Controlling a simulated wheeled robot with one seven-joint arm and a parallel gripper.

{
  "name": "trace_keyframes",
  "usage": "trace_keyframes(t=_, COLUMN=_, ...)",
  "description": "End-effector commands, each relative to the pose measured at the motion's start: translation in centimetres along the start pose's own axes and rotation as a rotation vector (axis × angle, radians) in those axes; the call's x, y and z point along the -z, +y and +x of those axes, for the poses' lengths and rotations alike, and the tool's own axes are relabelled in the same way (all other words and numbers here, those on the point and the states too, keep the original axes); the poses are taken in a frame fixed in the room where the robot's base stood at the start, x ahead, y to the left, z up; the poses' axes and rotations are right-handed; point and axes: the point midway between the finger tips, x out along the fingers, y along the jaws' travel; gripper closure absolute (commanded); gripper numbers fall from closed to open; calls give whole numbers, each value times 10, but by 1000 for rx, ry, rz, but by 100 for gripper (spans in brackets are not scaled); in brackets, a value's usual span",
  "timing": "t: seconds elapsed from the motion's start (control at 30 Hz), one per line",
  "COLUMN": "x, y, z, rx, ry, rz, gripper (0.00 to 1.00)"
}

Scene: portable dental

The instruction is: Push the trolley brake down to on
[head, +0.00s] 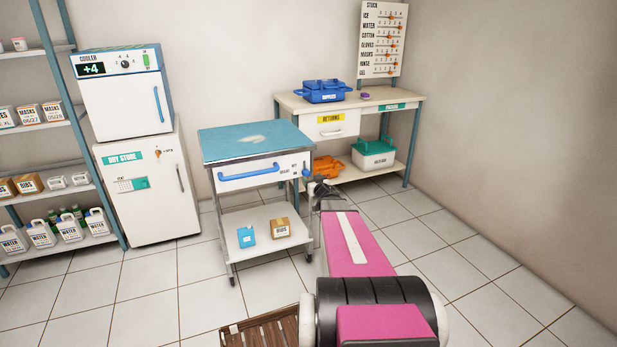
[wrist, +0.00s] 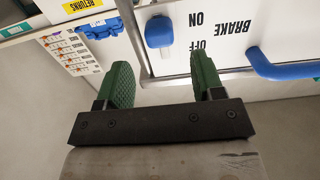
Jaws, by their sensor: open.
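The trolley (head: 222,171) stands mid-room with a blue top and a white drawer front. Its blue brake knob (head: 306,172) is at the right end of that front. In the wrist view, which is upside down, the brake knob (wrist: 159,32) sits beside the OFF and ON marks; I cannot tell firmly which one it points to. My gripper (head: 318,184) is at the trolley's front right corner. In the wrist view my gripper (wrist: 163,72) is open, its green fingers apart and empty. The knob shows beyond the gap between the fingertips, apparently not touched.
A blue drawer handle (wrist: 285,68) is beside the BRAKE label. A bench (head: 412,100) with a blue case (head: 322,92) stands behind to the right. A cooler (head: 122,92) on a white cabinet stands left. Tiled floor (head: 455,232) is clear to the right.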

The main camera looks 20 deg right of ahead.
Motion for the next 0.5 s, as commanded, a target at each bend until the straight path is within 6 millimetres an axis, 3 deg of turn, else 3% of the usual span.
trace_keyframes(t=0.03, x=1, y=-1, z=-15, rx=-1, ry=-1, rz=0, gripper=38)
trace_keyframes(t=0.2, x=1, y=-1, z=-40, rx=-1, ry=-1, rz=-1, gripper=38)
trace_keyframes(t=0.5, x=0, y=0, z=-47, rx=1, ry=-1, rz=-1, gripper=38)
